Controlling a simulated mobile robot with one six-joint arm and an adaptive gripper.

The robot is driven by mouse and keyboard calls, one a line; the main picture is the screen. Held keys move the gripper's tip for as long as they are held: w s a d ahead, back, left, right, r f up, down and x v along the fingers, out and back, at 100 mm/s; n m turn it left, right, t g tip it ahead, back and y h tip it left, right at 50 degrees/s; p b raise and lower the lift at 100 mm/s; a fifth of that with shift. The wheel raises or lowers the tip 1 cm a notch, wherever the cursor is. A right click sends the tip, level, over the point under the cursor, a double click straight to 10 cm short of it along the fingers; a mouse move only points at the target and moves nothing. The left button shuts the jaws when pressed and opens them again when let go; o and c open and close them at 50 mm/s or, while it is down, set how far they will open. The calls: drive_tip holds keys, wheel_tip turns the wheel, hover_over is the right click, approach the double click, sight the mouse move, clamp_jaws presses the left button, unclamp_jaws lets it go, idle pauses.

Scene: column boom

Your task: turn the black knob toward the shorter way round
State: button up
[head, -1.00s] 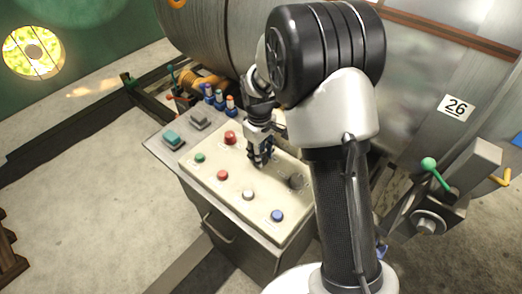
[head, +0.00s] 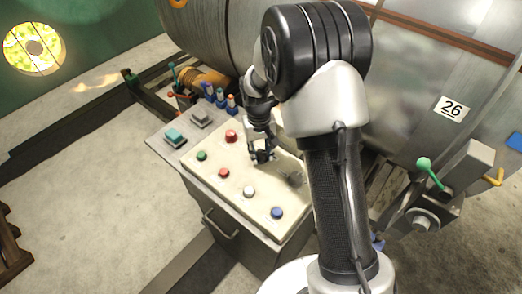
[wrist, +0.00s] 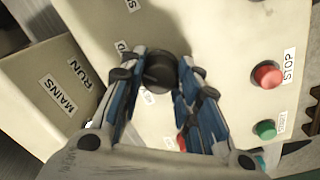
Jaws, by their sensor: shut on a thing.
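The black knob (wrist: 160,74) is round and sits on the pale control panel (wrist: 215,30) in the wrist view, between the fingertips of my gripper (wrist: 158,82). The blue-and-grey fingers close on it from left and right. Small white labels around the knob are partly covered by the fingers. In the head view my gripper (head: 263,157) points down onto the panel's middle and hides the knob there.
A red button (wrist: 267,75) marked STOP and a green button (wrist: 265,129) stand right of the gripper. Blue (head: 277,212) and white (head: 249,191) buttons line the panel's front. A dark round control (head: 295,179) lies right of the gripper. Labels read RUN and MAINS (wrist: 62,95).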

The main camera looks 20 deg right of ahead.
sight(260, 153)
idle(0.3)
drive_tip(key=o, duration=1.1)
drive_tip(key=shift+r, duration=0.1)
drive_tip(key=r, duration=1.2)
drive_tip(key=shift+a, duration=0.25)
drive_tip(key=s+r+t, duration=0.2)
drive_tip(key=s+r, duration=1)
drive_tip(key=s, duration=0.1)
drive_tip(key=s+t, duration=0.1)
drive_tip(key=s, duration=0.8)
drive_tip(key=s+t, duration=0.1)
drive_tip(key=s, duration=0.4)
drive_tip(key=shift+s+d+t, duration=0.3)
drive_tip(key=shift+d, duration=0.05)
